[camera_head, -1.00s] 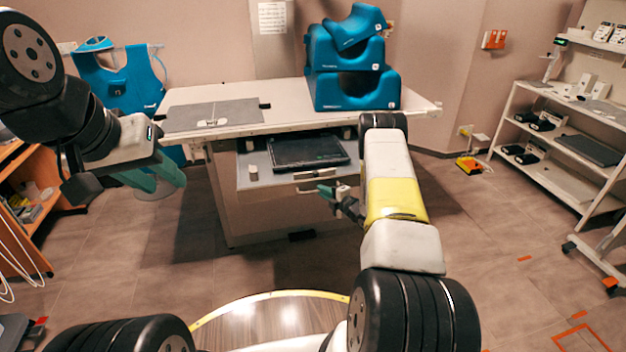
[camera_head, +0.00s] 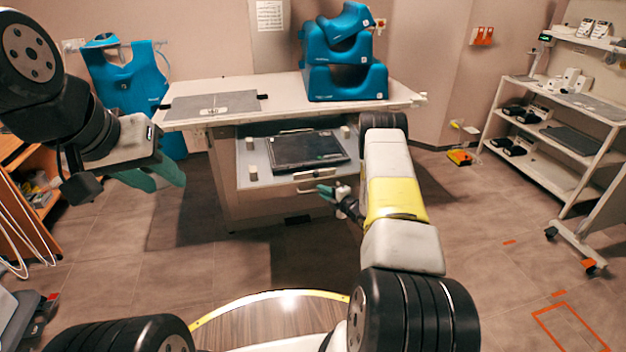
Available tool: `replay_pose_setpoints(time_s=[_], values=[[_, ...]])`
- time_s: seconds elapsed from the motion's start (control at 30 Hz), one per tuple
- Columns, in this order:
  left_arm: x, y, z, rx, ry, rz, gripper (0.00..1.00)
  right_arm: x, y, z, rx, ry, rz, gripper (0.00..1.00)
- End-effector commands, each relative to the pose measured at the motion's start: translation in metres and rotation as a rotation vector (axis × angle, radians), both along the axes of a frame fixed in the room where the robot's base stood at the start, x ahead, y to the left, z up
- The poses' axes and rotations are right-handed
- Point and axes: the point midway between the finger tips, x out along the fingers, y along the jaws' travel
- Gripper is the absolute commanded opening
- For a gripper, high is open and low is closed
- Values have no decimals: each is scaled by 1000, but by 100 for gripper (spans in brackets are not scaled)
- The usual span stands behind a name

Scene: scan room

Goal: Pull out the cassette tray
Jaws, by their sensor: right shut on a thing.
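The cassette tray (camera_head: 262,180) is a grey drawer under the white table, pulled out toward me. A dark flat cassette (camera_head: 308,151) lies in it, with small light pegs near it. Its front carries a light handle (camera_head: 308,176). My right gripper (camera_head: 328,191) is at the right part of the handle, shut on it; my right forearm hides the tray's right end. My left gripper (camera_head: 160,180), with green fingers apart, hangs empty in the air at left, away from the tray.
The white table (camera_head: 300,113) carries a grey plate (camera_head: 212,105) and stacked blue positioning blocks (camera_head: 345,82). A blue apron (camera_head: 125,85) hangs behind at left. A wooden shelf stands at left, a white shelf rack (camera_head: 560,165) at right. Floor before the table is clear.

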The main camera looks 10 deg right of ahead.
Motion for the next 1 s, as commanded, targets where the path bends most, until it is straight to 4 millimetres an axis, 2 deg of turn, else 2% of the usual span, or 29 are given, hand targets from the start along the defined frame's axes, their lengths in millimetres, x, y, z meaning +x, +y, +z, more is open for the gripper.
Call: replay_pose_setpoints(time_s=[0.03,0.07,0.17,0.47,0.57,1.0], values=[[0,0,0,0,0,0,36,1,0,0,-1,1,-1,0],[0,0,0,0,0,0,36,1,0,0,-1,1,-1,14],[0,0,0,0,0,0,36,1,0,0,-2,0,-1,31],[0,0,0,0,0,0,36,1,0,1,0,-2,-1,31],[0,0,0,0,0,0,36,-5,-4,2,0,0,-2,31],[0,0,0,0,0,0,36,-64,-31,13,0,2,-2,31]])
